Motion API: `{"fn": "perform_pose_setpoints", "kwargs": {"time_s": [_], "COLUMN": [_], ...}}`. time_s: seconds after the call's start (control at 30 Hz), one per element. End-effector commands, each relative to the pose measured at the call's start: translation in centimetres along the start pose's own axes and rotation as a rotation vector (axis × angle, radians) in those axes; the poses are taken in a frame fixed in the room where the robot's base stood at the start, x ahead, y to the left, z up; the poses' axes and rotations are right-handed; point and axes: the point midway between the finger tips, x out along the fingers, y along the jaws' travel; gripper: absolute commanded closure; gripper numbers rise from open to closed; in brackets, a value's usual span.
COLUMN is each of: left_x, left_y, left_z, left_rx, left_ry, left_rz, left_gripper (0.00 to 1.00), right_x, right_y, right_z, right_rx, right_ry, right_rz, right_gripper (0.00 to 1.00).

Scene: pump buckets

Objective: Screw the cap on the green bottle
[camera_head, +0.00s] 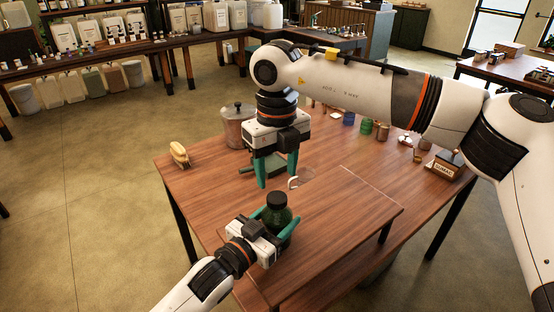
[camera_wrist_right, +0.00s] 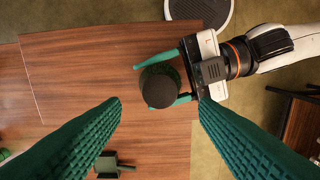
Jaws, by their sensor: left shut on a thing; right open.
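The green bottle (camera_head: 278,217) stands upright near the front of the wooden table, with a dark round cap (camera_head: 277,200) on its top. How tightly the cap sits I cannot tell. My left gripper (camera_head: 284,226) is shut around the bottle's body from the front left. My right gripper (camera_head: 277,182) is open and empty, pointing down above the bottle. In the right wrist view the cap (camera_wrist_right: 159,90) lies between the two green fingers of my right gripper (camera_wrist_right: 160,101) and below them, and the left gripper (camera_wrist_right: 172,80) holds the bottle's sides.
The front right tabletop is clear.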

Motion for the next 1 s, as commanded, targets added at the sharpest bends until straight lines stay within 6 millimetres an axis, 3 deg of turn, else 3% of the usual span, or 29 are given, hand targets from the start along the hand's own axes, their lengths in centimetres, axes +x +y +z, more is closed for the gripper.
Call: {"fn": "perform_pose_setpoints", "kwargs": {"time_s": [0.2,0.4,0.6,1.0], "left_x": [0.0,0.0,0.0,0.0], "left_y": [0.0,0.0,0.0,0.0], "left_z": [0.0,0.0,0.0,0.0], "left_rx": [0.001,0.001,0.001,0.001], "left_ry": [0.000,0.000,0.000,0.000], "left_rz": [0.000,0.000,0.000,0.000], "left_gripper": [1.00,1.00,1.00,1.00], "right_x": [-1.1,-1.8,-2.0,-1.8], "right_y": [0.0,0.0,0.0,0.0], "right_z": [0.0,0.0,0.0,0.0], "right_rx": [-0.437,-0.716,-0.828,-0.835], "right_ry": [0.001,0.000,0.000,-0.001], "right_rz": [-0.001,0.000,-0.001,-0.001], "right_gripper": [0.45,0.45,0.45,0.45]}}
